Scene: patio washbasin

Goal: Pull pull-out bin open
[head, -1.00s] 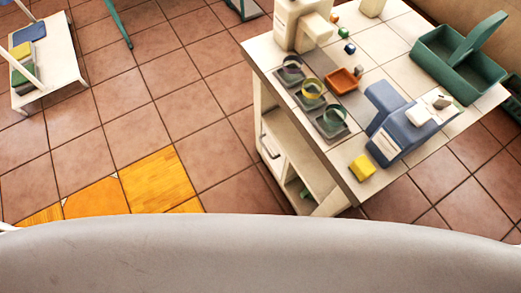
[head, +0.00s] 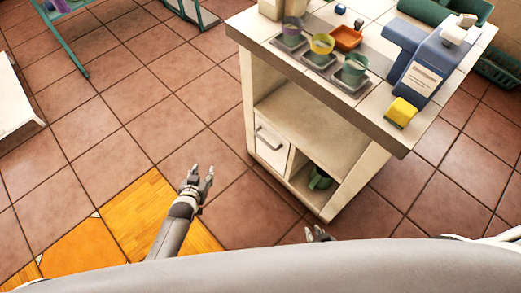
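The pull-out bin (head: 272,153) is a white front with a bar handle, low in the left part of the cream washbasin cabinet (head: 349,200). It looks flush with the cabinet, so it appears closed. My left gripper (head: 203,172) is open and empty, with its fingers apart, over the floor to the left of the bin front and not touching it. My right gripper (head: 317,231) is only partly seen near the bottom centre, below the cabinet's lower corner. Its fingertips look apart and nothing shows between them. The bin's inside is hidden.
The counter holds several coloured cups (head: 322,44), an orange dish (head: 346,37), a blue dispenser (head: 424,72) and a yellow sponge (head: 401,112). A green watering can (head: 320,179) is in the open lower shelf. Tiled floor (head: 150,110) left of the cabinet is clear.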

